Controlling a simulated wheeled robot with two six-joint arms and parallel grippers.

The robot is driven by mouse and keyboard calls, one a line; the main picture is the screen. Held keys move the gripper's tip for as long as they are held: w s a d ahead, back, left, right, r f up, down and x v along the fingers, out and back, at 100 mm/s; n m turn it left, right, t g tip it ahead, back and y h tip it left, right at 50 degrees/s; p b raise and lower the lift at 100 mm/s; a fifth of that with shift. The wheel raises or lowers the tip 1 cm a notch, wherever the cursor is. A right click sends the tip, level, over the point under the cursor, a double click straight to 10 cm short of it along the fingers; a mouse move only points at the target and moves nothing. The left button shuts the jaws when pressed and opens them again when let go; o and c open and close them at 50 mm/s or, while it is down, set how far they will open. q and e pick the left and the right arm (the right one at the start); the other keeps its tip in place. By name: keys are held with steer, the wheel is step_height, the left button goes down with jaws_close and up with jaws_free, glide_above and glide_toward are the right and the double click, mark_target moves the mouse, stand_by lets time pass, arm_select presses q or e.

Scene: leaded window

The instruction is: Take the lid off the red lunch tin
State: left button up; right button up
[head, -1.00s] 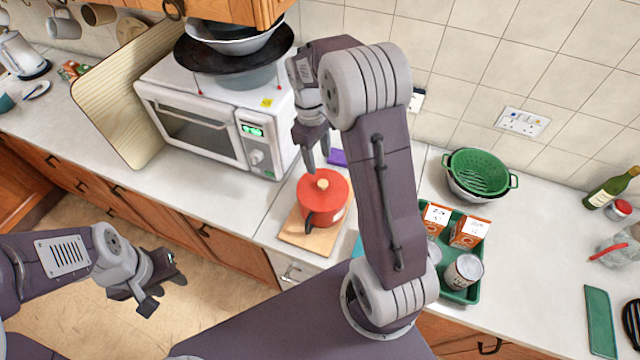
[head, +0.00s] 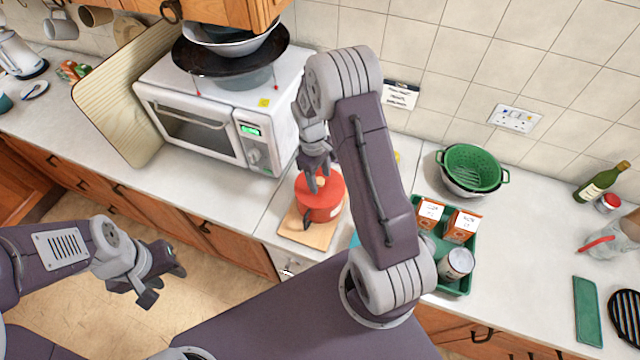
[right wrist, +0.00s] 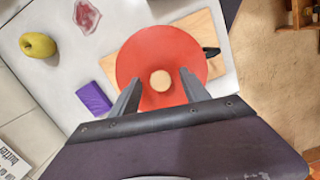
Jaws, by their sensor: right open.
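A round red vessel (head: 322,213) stands upright on a wooden board (head: 300,229). It looks more like a pot than a lunch tin, with a dark handle. Its red lid (right wrist: 150,55) is on and has a pale wooden knob (right wrist: 161,81). My right gripper (head: 318,183) is over the lid, pointing down. In the right wrist view its open fingers (right wrist: 158,88) appear on either side of the knob, with gaps; whether they are level with it I cannot tell. My left gripper (head: 164,284) is open and empty, out in front of the counter.
A white toaster oven (head: 215,120) stands behind left of the pot. A green tray (head: 462,290) with cartons and cans is to the right. In the right wrist view a purple block (right wrist: 92,98) and a yellow apple (right wrist: 38,44) lie near the board.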

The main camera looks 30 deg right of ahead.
mark_target(323, 183)
steer(key=shift+a, duration=0.1)
jaws_close()
steer(key=shift+r, duration=0.1)
steer(key=shift+w+r, duration=0.1)
steer(key=shift+r, duration=0.15)
steer(key=r+b, duration=0.1)
steer(key=r, duration=0.1)
steer(key=s+r+b, duration=0.1)
steer(key=r, duration=0.1)
steer(key=s+d+r+b, duration=0.2)
steer(key=s+r, duration=0.4)
steer(key=s, duration=0.4)
steer(key=shift+s+r+b, duration=0.2)
steer(key=shift+s+b, duration=0.15)
steer(key=shift+b, duration=0.05)
